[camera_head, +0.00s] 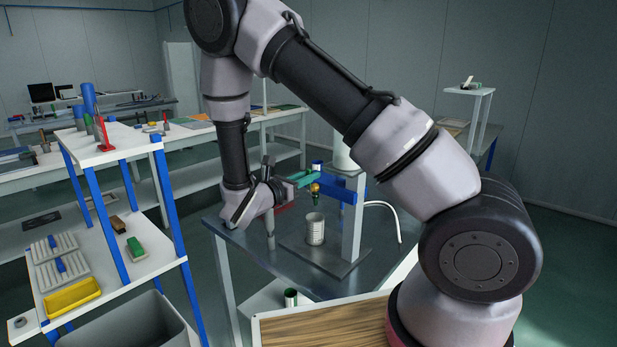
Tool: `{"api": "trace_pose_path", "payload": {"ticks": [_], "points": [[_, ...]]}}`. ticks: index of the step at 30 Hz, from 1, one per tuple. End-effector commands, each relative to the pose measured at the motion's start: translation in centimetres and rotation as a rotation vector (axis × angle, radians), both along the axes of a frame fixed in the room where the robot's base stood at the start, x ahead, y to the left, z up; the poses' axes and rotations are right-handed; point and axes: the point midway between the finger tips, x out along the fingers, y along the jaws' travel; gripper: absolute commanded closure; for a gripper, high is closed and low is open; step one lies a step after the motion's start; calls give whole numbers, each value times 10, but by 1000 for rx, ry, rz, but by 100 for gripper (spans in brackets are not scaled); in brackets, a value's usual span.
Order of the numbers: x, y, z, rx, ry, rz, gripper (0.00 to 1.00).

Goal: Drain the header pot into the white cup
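A pale upright cylinder (343,154), which looks like the header pot, sits at the top of the panel fixture, partly hidden by my arm. A brass valve (315,188) with a dark green outlet hangs at the blue crossbar (334,188). A ribbed whitish cup (315,229) stands upright below the outlet on the fixture's base plate. My gripper (284,184) is left of the valve and above the cup, pointing right. A teal bar (304,178) lies between gripper and valve; I cannot tell whether it is held. The fingertips are too small to read. No flow is discernible.
The grey metal table (278,262) has clear surface around the fixture; a white hose (392,212) curves at its right. A shelf rack with blue posts (174,205) stands close on the left.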

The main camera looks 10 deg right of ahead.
Motion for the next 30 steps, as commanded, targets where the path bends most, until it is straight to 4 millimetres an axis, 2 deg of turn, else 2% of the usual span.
{"api": "trace_pose_path", "payload": {"ticks": [8, 14, 30], "points": [[-2, -1, 0, 24, -33, 1, 100], [-6, -4, -1, 88, -121, 1, 100], [-23, -16, -10, 380, -521, 1, 100]]}}
